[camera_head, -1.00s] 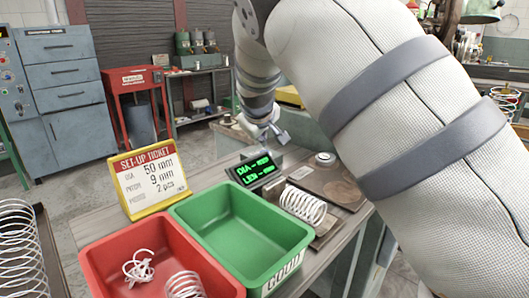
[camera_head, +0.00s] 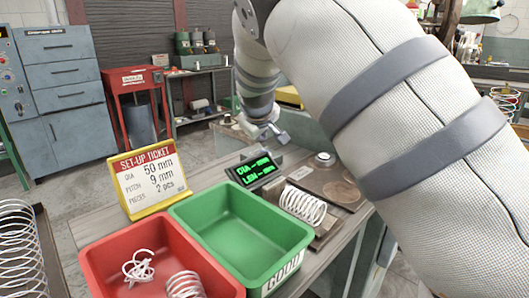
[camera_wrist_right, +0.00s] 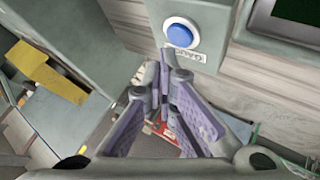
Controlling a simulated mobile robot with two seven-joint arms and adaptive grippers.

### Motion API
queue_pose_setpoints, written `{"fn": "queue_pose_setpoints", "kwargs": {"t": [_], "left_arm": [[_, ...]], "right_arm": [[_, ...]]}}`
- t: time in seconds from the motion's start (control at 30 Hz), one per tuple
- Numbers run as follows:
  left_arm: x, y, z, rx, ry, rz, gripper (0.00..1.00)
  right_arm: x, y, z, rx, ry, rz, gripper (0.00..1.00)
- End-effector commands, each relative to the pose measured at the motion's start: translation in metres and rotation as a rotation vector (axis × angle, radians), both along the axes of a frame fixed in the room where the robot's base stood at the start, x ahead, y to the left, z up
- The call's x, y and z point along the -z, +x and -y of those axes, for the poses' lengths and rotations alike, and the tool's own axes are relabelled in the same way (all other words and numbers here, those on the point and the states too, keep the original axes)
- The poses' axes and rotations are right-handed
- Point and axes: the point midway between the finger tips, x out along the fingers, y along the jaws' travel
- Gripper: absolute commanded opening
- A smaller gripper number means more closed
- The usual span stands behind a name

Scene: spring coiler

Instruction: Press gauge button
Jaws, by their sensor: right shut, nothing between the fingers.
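The gauge button is a blue round button (camera_wrist_right: 180,35) in a white ring on a grey housing, with a small label beside it, in the right wrist view. My right gripper (camera_wrist_right: 163,76) is shut and empty, its fingertips just below the button in that picture and seemingly apart from it. I cannot make out the button in the head view. A white coil spring (camera_head: 302,206) lies in front of the display. My left gripper is not in view.
A green bin (camera_head: 240,232) marked GOOD is empty. A red bin (camera_head: 100,262) holds white springs. A yellow-framed set-up ticket (camera_head: 149,180) stands behind them. A round metal part (camera_head: 325,158) sits right of the display. My arm covers much of the right side.

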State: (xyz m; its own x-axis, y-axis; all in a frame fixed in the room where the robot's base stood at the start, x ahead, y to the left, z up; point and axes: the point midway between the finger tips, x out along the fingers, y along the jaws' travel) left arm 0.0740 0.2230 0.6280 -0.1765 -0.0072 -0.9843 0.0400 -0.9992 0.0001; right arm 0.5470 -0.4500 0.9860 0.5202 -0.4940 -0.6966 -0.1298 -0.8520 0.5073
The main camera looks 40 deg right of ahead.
Motion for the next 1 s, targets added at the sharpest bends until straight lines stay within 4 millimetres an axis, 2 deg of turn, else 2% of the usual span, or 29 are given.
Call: {"fn": "queue_pose_setpoints", "kwargs": {"t": [1.0], "left_arm": [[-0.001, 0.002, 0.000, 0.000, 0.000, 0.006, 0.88]], "right_arm": [[0.013, 0.000, 0.000, 0.000, 0.000, 0.000, 0.00]]}}
